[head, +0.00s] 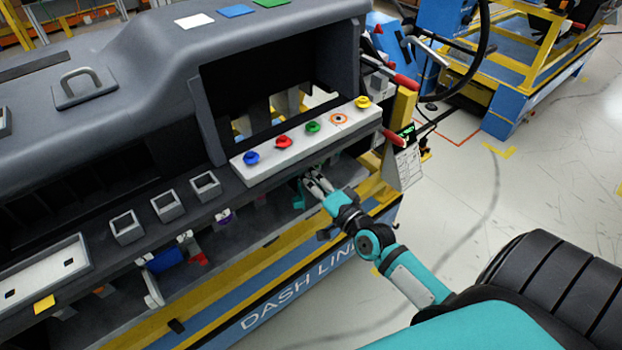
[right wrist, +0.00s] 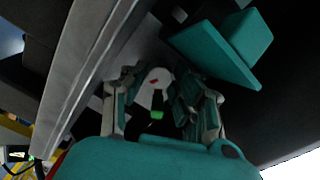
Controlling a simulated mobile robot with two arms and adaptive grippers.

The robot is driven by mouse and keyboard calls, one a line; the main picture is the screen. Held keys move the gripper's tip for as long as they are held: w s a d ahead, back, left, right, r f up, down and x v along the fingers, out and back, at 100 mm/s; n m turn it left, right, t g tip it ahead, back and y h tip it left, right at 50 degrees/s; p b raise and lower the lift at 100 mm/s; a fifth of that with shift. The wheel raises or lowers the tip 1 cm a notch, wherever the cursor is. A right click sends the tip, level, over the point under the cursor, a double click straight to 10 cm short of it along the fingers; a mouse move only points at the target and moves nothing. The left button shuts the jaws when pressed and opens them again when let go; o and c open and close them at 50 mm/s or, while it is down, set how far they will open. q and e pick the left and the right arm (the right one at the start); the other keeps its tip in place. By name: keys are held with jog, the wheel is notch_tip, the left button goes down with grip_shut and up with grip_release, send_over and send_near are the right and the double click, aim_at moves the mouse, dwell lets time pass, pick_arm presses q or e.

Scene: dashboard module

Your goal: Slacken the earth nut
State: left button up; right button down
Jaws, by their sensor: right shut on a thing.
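My right gripper (head: 318,183) reaches under the front edge of the dashboard module (head: 150,60), below the white panel with coloured knobs. In the right wrist view its fingers (right wrist: 158,108) are shut on a small part, seemingly the earth nut, which the fingers and shadow mostly hide. A pale piece with a red mark and a green tip (right wrist: 157,113) shows between the fingers. I cannot make out the nut's shape. My left gripper is not in view.
The white knob panel (head: 270,155) sits just above the gripper. A teal block (right wrist: 220,45) is close by the fingers, and a grey rail (right wrist: 85,75) runs along their left. Yellow and blue frame beams (head: 270,265) lie below. Open floor (head: 480,190) is to the right.

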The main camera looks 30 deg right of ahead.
jog(key=shift+f, duration=0.1)
jog(key=c, duration=1.3)
grip_release()
jog(key=shift+s, duration=0.1)
jog(key=s, duration=1.2)
jog(key=shift+d, duration=0.3)
jog(key=shift+o, duration=0.2)
jog(key=shift+w, duration=0.1)
